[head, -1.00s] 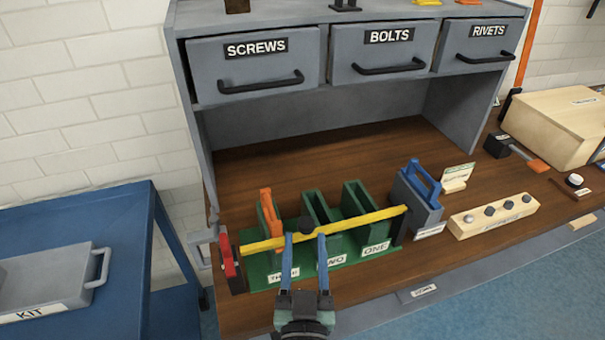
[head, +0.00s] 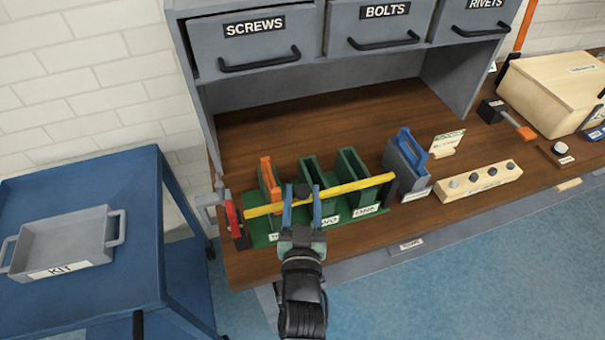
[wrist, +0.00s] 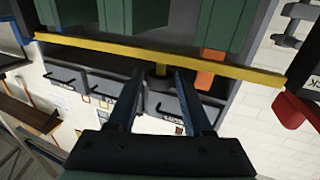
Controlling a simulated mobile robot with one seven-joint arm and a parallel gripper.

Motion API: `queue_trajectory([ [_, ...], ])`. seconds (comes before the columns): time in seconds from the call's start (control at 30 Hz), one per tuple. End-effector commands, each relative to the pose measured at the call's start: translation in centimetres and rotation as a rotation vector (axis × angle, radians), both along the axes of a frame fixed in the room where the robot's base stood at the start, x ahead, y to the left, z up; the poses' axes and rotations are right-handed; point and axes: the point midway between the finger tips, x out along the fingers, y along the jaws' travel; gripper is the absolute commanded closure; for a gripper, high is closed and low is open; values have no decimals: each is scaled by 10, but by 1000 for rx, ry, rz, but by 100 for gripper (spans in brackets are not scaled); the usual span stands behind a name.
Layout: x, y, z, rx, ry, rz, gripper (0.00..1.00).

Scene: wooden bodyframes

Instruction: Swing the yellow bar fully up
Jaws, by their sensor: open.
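The yellow bar (head: 350,188) lies low across the front of the green slotted holders (head: 352,168), running from a red part (head: 232,217) at its left end to the right. A dark knob (head: 303,190) is near its middle. My gripper (head: 302,190) is open in front of the bar, with one blue finger on each side of the knob.
An orange piece (head: 268,180) stands in the left holder. A grey case with a blue handle (head: 405,170) stands by the bar's right end. The drawer cabinet (head: 330,75) is behind. A blue cart (head: 130,230) with a grey kit tray (head: 60,250) is at left.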

Motion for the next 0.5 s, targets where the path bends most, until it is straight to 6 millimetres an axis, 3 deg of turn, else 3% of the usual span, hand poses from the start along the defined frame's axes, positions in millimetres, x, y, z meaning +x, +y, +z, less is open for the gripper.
queue_trajectory([
  [0.2,34,0,0,-1,-1,1,50],
  [0.5,49,0,0,-1,1,1,50],
])
